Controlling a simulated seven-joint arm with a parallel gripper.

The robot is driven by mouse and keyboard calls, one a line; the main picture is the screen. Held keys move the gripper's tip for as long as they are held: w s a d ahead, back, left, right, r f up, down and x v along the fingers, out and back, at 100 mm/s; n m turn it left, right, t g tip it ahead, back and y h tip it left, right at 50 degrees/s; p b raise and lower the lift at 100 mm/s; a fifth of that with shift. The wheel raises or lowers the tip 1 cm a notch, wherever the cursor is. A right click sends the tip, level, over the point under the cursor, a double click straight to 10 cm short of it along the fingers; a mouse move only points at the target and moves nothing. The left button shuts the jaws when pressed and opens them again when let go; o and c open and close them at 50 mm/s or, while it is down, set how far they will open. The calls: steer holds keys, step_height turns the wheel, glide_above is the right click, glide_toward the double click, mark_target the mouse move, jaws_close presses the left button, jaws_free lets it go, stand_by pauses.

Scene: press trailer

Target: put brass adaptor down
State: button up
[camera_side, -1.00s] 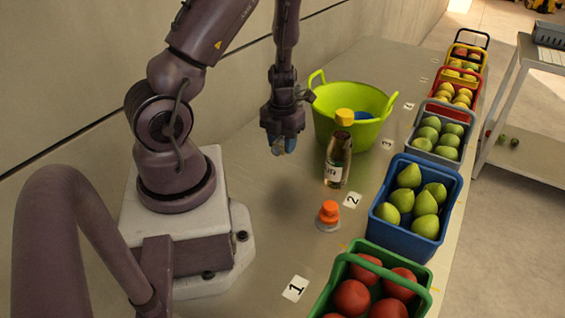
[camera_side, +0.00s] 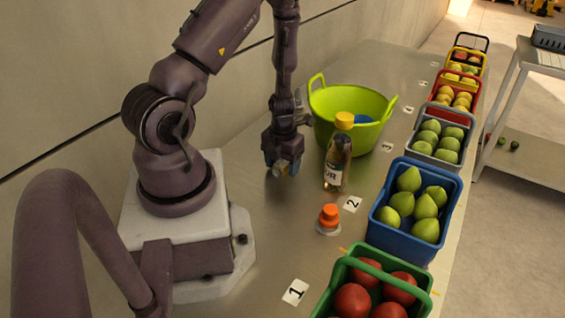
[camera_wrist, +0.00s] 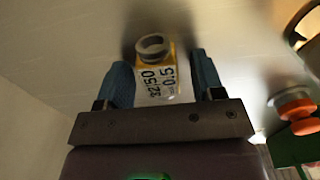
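The brass adaptor (camera_wrist: 160,75) shows in the wrist view as a small yellow-and-pale body with a grey ring at its far end and dark printed figures on its near face. In the side view my gripper (camera_side: 284,170) points down just above the metal bench, left of the bottle. The adaptor is mostly hidden there, a small yellowish patch between the fingertips. I cannot tell whether it touches the bench.
A bottle with a yellow cap (camera_side: 338,160) stands close right of my gripper, before a lime-green tub (camera_side: 325,103). An orange-topped piece (camera_side: 328,217) stands nearer. Fruit crates, including a blue one (camera_side: 403,238), line the right edge.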

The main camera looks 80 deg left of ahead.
mark_target(283, 162)
step_height(283, 162, up, 12)
steer(key=w+d+r+m+t+h, duration=0.1)
steer(key=w+d+r+m, duration=0.1)
steer(key=d+r+m, duration=0.55)
steer(key=w+d+r+m+t+h, duration=0.15)
steer(key=d+r+m, duration=0.25)
steer(key=m, duration=0.7)
steer(key=s+d+r+m+t+y, duration=0.1)
steer(key=s+d+r+m, duration=0.2)
steer(key=m, duration=1)
steer(key=s+d+r+m+t+y, duration=0.1)
steer(key=d+r+m, duration=0.4)
steer(key=m, duration=0.8)
step_height(283, 162, up, 4)
steer(key=shift+s+d+f+t, duration=0.3)
steer(key=shift+s+t, duration=0.25)
steer(key=shift+s, duration=0.55)
